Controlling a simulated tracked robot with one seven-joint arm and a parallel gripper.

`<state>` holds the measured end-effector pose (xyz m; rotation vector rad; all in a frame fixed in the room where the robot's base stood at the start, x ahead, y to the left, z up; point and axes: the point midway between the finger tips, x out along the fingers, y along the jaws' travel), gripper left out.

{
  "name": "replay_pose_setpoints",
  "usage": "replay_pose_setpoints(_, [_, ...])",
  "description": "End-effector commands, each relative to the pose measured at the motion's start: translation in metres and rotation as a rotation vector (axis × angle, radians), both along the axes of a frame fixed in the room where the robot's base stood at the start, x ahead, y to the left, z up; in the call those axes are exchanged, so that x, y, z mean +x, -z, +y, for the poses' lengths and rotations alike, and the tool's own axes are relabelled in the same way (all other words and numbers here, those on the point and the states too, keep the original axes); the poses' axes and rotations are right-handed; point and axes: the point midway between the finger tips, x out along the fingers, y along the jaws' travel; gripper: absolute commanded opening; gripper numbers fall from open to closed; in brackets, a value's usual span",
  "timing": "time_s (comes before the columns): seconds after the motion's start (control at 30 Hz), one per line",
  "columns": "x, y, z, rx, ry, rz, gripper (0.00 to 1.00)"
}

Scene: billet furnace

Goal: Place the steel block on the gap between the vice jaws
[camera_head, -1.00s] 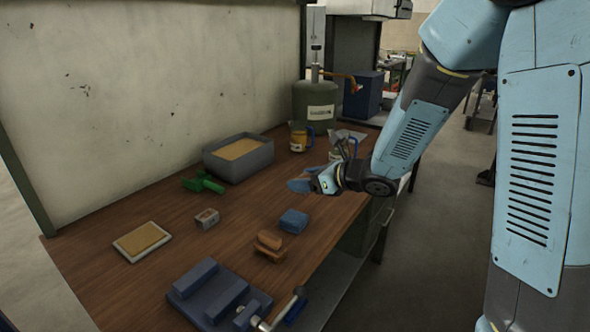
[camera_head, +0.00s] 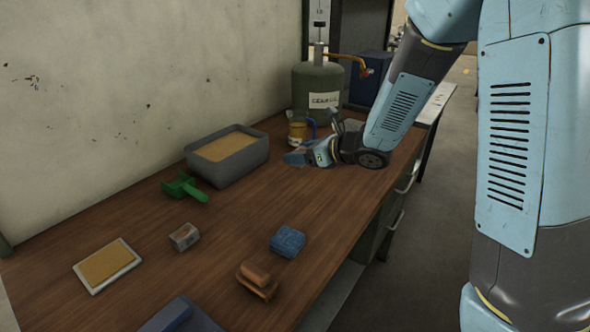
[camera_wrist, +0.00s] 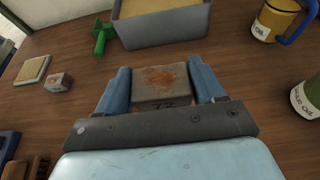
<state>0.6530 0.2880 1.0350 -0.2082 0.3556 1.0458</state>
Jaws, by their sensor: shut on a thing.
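The steel block (camera_wrist: 163,84) is grey with a rusty brown patch and a dark marking. It sits between the two blue fingers of my gripper (camera_wrist: 163,90) in the wrist view, and the gripper is shut on it. In the head view my gripper (camera_head: 296,158) is above the far part of the bench, beside the grey bin, and the block cannot be made out there. The blue vice (camera_head: 182,316) shows only in part at the bottom edge of the head view; its jaw gap is out of frame. My gripper is well away from it.
A mug (camera_head: 298,131) and green tank (camera_head: 318,90) stand behind.

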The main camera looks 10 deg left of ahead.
Motion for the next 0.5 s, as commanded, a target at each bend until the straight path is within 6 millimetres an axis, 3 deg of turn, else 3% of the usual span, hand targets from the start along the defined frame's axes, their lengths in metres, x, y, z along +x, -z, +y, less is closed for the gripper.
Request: replay_pose_setpoints(0.5, [0.083,0.038,-0.002,-0.001,0.023,0.001,0.09])
